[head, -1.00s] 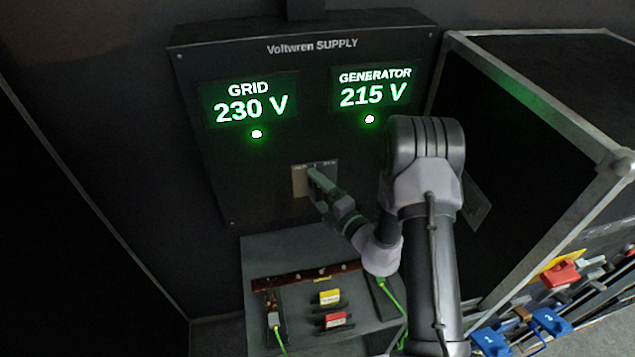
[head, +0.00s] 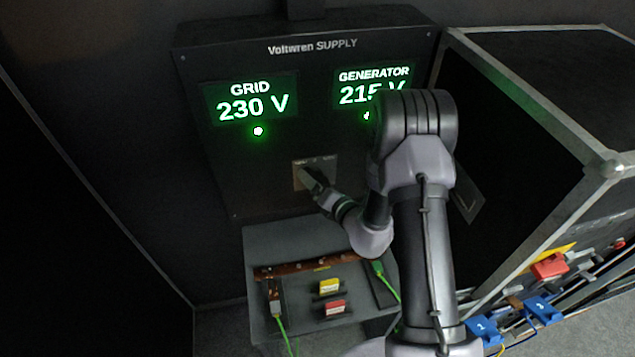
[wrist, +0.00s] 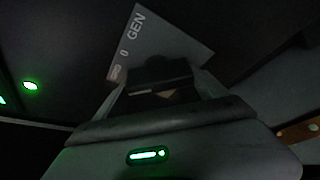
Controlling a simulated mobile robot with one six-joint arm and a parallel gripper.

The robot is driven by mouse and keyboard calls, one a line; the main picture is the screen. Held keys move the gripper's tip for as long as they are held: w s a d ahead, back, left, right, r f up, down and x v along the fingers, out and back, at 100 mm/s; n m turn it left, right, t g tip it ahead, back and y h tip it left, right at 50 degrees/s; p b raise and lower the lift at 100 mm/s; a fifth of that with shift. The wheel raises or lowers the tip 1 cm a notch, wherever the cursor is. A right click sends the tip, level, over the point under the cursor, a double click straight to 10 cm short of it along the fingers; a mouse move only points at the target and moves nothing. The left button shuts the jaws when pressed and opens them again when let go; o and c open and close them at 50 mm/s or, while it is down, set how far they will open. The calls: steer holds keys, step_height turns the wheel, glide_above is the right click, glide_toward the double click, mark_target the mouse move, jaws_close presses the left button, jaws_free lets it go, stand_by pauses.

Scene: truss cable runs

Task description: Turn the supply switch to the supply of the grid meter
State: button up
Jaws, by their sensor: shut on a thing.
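The supply panel (head: 215,175) carries a GRID meter (head: 251,102) reading 230 V at left. A GENERATOR meter (head: 350,92) reading 215 V is at right, partly covered by my arm. The switch plate (head: 300,178) sits below them. In the wrist view the plate (wrist: 140,45) shows GEN, 0 and a third label partly hidden by my gripper. My gripper (head: 308,176) is at the plate, shut on the dark switch handle (wrist: 165,70). It also shows in the wrist view (wrist: 162,88). Which label the handle points to cannot be told.
Below the panel is a grey shelf (head: 270,240) with a copper-coloured bar, yellow and red blocks and green cables. A metal-edged black case (head: 540,90) stands at right. Blue and red connectors (head: 548,266) lie at lower right.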

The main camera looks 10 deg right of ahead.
stand_by(0.6)
steer(key=o, duration=1.3)
steer(key=p+v, duration=0.5)
steer(key=v, duration=1.2)
steer(key=shift+s+r+p, duration=0.25)
steer(key=shift+p, duration=0.15)
steer(key=shift+w+a, duration=0.1)
